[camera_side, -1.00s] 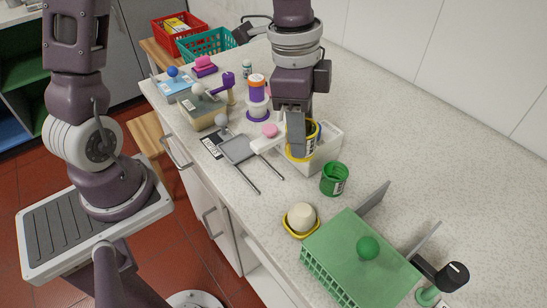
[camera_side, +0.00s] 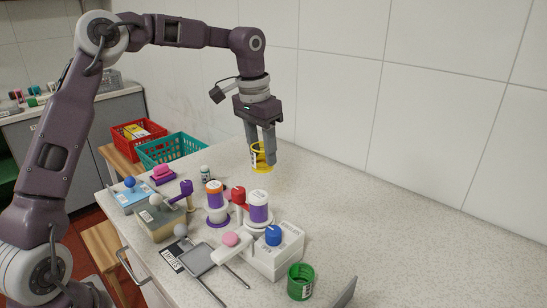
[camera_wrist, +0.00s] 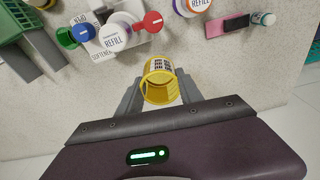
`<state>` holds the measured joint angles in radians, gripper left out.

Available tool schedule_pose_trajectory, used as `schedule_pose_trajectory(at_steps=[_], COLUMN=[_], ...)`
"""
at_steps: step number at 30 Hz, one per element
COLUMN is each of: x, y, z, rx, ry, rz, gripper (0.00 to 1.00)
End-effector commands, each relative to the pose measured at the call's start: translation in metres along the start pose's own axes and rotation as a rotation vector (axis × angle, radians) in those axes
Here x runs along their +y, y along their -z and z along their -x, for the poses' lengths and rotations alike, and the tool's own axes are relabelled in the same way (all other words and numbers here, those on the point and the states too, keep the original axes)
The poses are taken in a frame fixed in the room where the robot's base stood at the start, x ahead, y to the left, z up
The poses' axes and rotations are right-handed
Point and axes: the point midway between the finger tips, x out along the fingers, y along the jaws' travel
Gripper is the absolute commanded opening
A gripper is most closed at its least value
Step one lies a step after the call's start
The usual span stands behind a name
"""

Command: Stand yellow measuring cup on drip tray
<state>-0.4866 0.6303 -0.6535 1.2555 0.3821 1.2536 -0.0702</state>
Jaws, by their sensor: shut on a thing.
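My gripper (camera_side: 263,150) is shut on the yellow measuring cup (camera_side: 257,160) and holds it at the far part of the counter, behind the refill tubs. The wrist view shows the cup (camera_wrist: 160,84) between the two grey fingers, its open mouth partly facing the camera. I cannot tell whether its base touches the counter. A flat grey square tray (camera_side: 198,259) with two thin prongs lies near the front counter edge, away from the cup. I cannot tell for sure that it is the drip tray.
Between cup and grey tray stand purple-and-white tubs (camera_side: 259,207), a red-topped item (camera_side: 238,194) and a white box (camera_side: 278,258) with a blue knob (camera_side: 273,235). A green cup (camera_side: 300,281) stands in front. Counter right of my gripper is bare. Teal (camera_side: 172,150) and red crates (camera_side: 138,134) are behind.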

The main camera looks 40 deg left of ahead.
Motion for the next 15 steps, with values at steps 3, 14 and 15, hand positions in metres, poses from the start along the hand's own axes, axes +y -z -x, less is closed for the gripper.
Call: schedule_pose_trajectory(at_steps=[3, 14, 15], x=[-0.014, -0.046, -0.045], y=[-0.015, -0.096, -0.106], z=[0.001, -0.010, -0.015], rx=[-0.001, -0.004, -0.005], ry=[-0.011, -0.068, -0.076], rz=[-0.095, -0.551, -0.604], gripper=[0.06, 0.06, 0.06])
